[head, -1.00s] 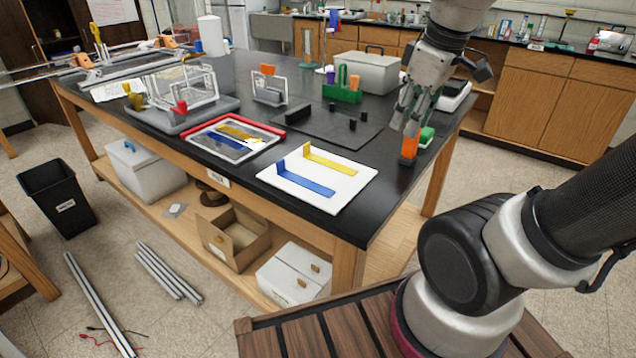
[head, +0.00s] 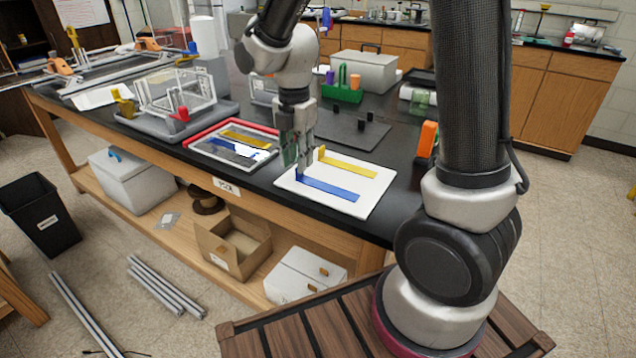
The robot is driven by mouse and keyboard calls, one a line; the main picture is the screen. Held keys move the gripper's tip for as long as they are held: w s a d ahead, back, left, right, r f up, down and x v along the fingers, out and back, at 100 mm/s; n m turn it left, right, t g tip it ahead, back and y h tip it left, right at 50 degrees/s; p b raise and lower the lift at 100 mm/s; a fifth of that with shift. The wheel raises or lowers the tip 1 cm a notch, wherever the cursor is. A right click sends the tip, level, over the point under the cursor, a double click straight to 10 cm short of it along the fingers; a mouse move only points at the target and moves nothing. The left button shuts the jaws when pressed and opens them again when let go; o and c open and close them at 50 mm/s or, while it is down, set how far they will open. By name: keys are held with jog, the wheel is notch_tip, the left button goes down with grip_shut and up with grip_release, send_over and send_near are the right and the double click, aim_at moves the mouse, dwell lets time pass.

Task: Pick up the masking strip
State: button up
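A blue strip (head: 330,188) and a yellow strip (head: 348,166) lie on a white board (head: 372,197) near the front edge of the black table. Each has a small upright tab at its left end. Another blue strip (head: 219,147) and yellow strip (head: 243,138) lie in a red-edged tray (head: 190,142) to the left. I cannot tell which one is the masking strip. My gripper (head: 297,166) points down at the left edge of the white board, close to the blue strip's tab. Contact and the finger gap are too small to make out.
A clear box frame (head: 176,92) on a grey tray stands left. A dark mat (head: 345,130) with small black posts lies behind the white board. A green caddy (head: 342,94) stands farther back. An orange block (head: 427,139) stands right, beside my arm.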

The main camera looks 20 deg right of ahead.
notch_tip(320, 180, down, 4)
jog(key=shift+d+r, duration=0.1)
jog(key=shift+r, duration=0.15)
grip_shut()
jog(key=shift+r, duration=0.1)
